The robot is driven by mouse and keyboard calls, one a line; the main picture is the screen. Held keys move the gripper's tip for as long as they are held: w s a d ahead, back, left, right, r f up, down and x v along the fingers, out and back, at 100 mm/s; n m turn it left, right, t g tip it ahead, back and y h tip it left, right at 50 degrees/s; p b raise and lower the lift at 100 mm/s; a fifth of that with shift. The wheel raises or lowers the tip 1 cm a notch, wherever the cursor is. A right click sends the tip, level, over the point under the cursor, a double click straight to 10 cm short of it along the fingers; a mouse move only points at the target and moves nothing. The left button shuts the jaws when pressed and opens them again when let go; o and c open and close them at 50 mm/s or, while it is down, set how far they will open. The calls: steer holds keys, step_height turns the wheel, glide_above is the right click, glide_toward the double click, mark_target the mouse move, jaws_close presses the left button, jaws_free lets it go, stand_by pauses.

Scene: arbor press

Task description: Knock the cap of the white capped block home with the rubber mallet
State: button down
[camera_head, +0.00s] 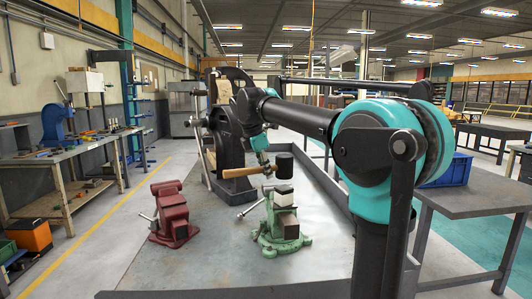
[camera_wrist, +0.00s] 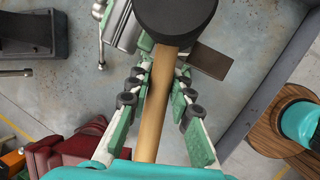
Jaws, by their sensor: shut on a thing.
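My gripper (camera_head: 264,164) is shut on the wooden handle of the rubber mallet; in the wrist view its two fingers (camera_wrist: 158,100) lie on either side of the handle. The mallet's black head (camera_head: 285,165) points right in the head view, above the green vise (camera_head: 279,236). The white capped block (camera_head: 284,197) sits upright at the top of that vise, below the mallet head and apart from it. I cannot tell how large any gap under its cap is. In the wrist view the mallet head (camera_wrist: 175,18) hides most of the block area.
A red vise (camera_head: 173,215) stands to the left on the grey bench top (camera_head: 215,262). The black arbor press (camera_head: 232,135) rises behind. A raised edge runs along the bench's right side. A blue crate (camera_head: 452,170) sits on the table to the right.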

step_height(320, 180, down, 4)
step_height(320, 180, up, 13)
steer(key=shift+f, duration=0.1)
stand_by(0.7)
steer(key=shift+f, duration=3)
steer(key=shift+f, duration=3.8)
steer(key=shift+y, duration=0.3)
step_height(320, 180, up, 7)
steer(key=shift+r, duration=0.15)
steer(key=shift+r, duration=0.1)
